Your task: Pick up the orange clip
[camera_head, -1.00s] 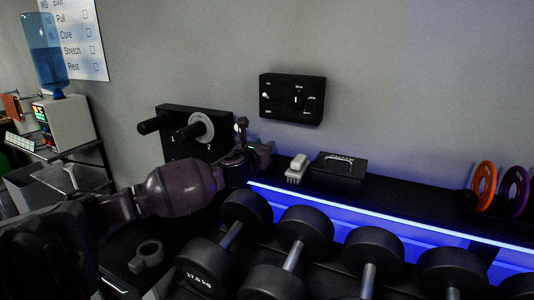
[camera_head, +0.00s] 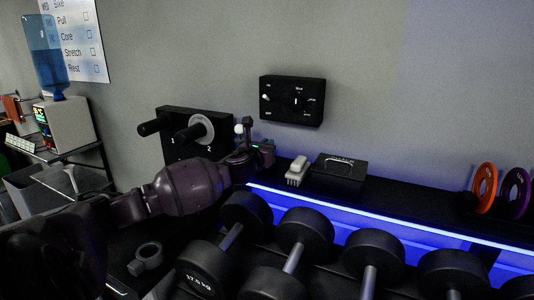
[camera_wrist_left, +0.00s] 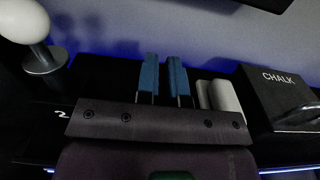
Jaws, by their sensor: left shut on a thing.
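My left gripper (camera_head: 249,130) is over the back shelf by the wall, just right of a white ball. In the left wrist view its two blue fingers (camera_wrist_left: 163,78) stand close together, with a narrow gap. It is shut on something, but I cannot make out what. No orange clip shows plainly in either view. The only clear orange thing is a ring-shaped disc (camera_head: 484,188) standing at the far right of the shelf, far from the gripper. My right gripper is not in view.
A white ball on a metal stem (camera_wrist_left: 28,24) is left of the fingers. A pale brush-like block (camera_head: 297,171) and a black chalk box (camera_head: 339,167) stand to the right. Dumbbells (camera_head: 304,232) fill the front rack. A black switch panel (camera_head: 292,100) hangs above.

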